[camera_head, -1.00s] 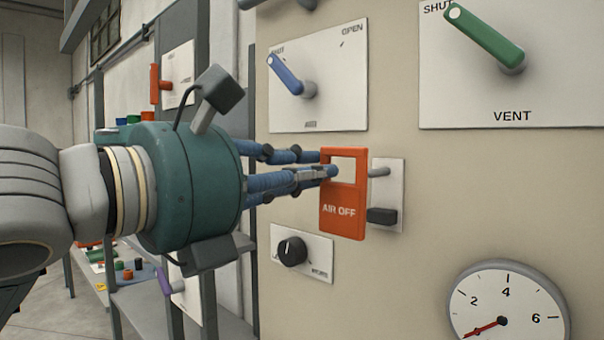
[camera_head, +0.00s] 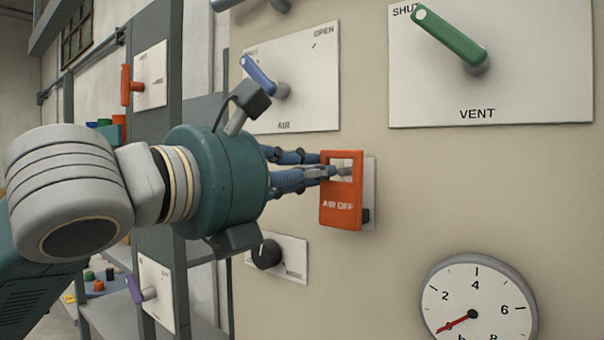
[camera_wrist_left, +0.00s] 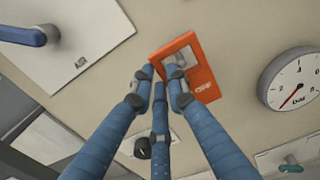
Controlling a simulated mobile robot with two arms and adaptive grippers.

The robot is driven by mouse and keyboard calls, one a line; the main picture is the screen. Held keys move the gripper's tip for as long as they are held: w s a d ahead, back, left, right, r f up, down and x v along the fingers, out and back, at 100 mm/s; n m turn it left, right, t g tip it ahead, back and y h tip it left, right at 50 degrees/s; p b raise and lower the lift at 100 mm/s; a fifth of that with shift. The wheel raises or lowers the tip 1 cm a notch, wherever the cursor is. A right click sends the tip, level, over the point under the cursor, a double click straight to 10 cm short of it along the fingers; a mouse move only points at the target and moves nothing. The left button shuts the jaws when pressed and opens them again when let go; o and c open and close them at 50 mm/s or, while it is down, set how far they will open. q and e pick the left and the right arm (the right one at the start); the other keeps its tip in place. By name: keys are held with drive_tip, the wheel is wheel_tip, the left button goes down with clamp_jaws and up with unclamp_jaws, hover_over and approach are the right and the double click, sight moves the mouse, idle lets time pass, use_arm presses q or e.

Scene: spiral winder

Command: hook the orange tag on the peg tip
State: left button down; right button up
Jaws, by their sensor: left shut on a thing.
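The orange tag (camera_head: 341,216) is a flat plate marked AIR OFF with a rectangular window in its upper half. My left gripper (camera_head: 324,165) is shut on the tag's left side near the window and holds it upright in front of the panel. The grey peg (camera_head: 345,171) shows inside the window; I cannot tell whether its tip passes through or lies just behind. The peg's pale backing plate (camera_head: 370,188) is partly hidden by the tag. In the left wrist view the tag (camera_wrist_left: 204,84) is at the fingertips (camera_wrist_left: 162,74). My right gripper is not in view.
A blue AIR lever (camera_head: 258,72) is above left and a green VENT lever (camera_head: 447,36) above right. A black knob (camera_head: 266,254) sits below left, a round gauge (camera_head: 478,300) below right. The panel right of the tag is clear.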

use_arm(q)
drive_tip(key=shift+w+d+f+p, duration=0.45)
drive_tip(key=shift+w+d, duration=0.2)
drive_tip(key=shift+w, duration=0.15)
drive_tip(key=shift+f, duration=0.15)
